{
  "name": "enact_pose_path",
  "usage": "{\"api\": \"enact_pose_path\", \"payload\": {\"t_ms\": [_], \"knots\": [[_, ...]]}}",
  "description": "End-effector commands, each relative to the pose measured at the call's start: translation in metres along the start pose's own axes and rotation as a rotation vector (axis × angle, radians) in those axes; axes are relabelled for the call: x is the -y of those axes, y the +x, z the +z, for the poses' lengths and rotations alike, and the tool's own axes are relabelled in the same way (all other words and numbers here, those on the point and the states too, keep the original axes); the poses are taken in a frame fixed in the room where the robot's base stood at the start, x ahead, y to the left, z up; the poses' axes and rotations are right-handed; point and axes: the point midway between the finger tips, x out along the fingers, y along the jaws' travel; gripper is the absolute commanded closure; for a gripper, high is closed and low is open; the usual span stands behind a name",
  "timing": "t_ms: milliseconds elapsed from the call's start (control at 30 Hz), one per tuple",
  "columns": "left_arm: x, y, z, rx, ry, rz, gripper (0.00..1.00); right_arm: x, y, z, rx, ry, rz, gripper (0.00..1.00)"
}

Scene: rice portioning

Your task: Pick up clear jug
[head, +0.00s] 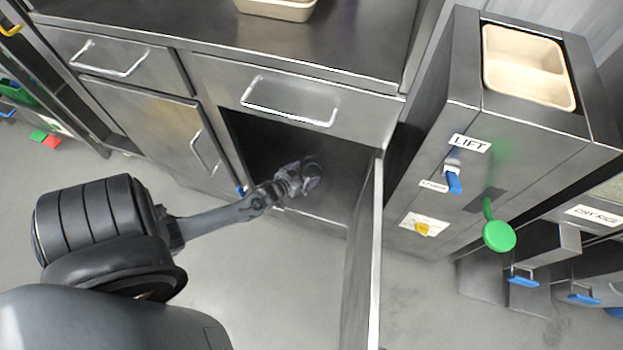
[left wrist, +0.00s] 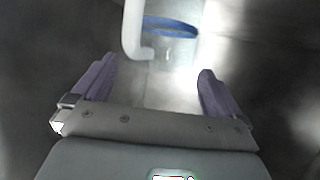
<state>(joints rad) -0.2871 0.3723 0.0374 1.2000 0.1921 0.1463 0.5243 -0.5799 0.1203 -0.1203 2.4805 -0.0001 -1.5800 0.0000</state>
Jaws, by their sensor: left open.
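My left gripper (head: 308,180) reaches into the open lower cabinet (head: 345,165) in the head view. In the left wrist view its two purple fingers (left wrist: 157,88) are spread wide apart with nothing clamped between them. Ahead of the fingers is the clear jug (left wrist: 172,58), pale and see-through, with a blue band and a white handle (left wrist: 134,30) on its left side. The jug's top end is cut off by the picture edge. In the head view I cannot make out the jug apart from the gripper in the dark cabinet. My right gripper is not in view.
The open cabinet door (head: 367,260) stands out to the right of my arm. A drawer with a handle (head: 290,100) and the counter (head: 350,40) are above the opening. To the right stands a steel unit labelled LIFT (head: 469,143) with a beige tray (head: 530,95).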

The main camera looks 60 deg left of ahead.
Motion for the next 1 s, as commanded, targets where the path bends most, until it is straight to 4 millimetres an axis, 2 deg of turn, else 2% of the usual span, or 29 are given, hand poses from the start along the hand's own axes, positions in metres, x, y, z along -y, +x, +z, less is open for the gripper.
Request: {"api": "enact_pose_path", "payload": {"t_ms": [33, 300, 633, 1000], "knots": [[0.0, 0.007, 0.003, -0.003, 0.001, 0.001, 0.0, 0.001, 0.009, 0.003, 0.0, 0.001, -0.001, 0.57], [-0.001, 0.038, 0.002, -0.003, 0.0, 0.0, 0.0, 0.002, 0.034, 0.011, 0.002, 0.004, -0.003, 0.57], [-0.001, 0.043, -0.001, -0.001, 0.0, 0.0, 0.0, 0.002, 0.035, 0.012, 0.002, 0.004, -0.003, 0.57], [-0.001, 0.043, -0.001, -0.001, 0.0, 0.0, 0.57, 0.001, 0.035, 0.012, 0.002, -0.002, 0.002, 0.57]]}}
